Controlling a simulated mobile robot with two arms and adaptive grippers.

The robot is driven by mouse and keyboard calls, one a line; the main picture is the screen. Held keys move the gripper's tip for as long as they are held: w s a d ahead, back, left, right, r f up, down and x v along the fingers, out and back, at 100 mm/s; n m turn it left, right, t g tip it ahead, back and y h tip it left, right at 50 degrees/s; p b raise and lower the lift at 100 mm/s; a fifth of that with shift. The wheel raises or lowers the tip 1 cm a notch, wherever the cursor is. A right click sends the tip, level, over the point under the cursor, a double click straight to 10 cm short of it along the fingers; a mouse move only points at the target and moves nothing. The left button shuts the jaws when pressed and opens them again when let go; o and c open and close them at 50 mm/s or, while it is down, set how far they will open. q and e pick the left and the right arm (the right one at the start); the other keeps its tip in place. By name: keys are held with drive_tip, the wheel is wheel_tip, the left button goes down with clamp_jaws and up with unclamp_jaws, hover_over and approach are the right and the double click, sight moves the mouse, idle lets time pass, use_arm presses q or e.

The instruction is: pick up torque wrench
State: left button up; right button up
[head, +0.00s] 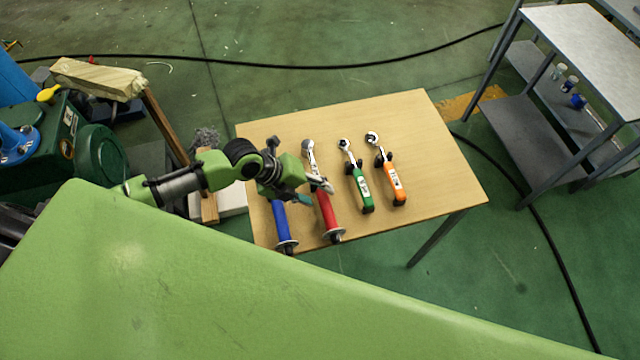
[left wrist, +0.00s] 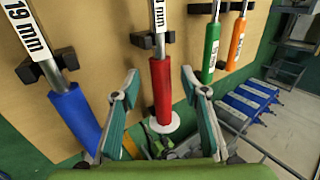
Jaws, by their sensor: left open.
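Several torque wrenches lie side by side on a wooden table. The blue-handled wrench (head: 283,225) is leftmost, then the red-handled wrench (head: 328,213), the green wrench (head: 362,190) and the orange wrench (head: 391,181). My left gripper (head: 316,192) is open over the red wrench and hides part of its shaft in the head view. In the left wrist view, the red handle (left wrist: 160,90) shows between the two open fingers (left wrist: 160,82), with the blue handle (left wrist: 76,118) to the left. I cannot tell whether the fingers touch the red handle. My right gripper is not in view.
The table (head: 440,175) has bare room right of the orange wrench. Black holders (left wrist: 152,38) support the wrenches. A grey shelf unit (head: 575,40) stands at right. A black cable (head: 330,66) crosses the green floor. Green machinery (head: 100,150) stands at left.

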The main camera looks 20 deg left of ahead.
use_arm(q)
drive_tip(key=shift+x, duration=1.15)
clamp_jaws()
drive_tip(key=shift+w+r, duration=0.15)
drive_tip(key=shift+r, duration=0.05)
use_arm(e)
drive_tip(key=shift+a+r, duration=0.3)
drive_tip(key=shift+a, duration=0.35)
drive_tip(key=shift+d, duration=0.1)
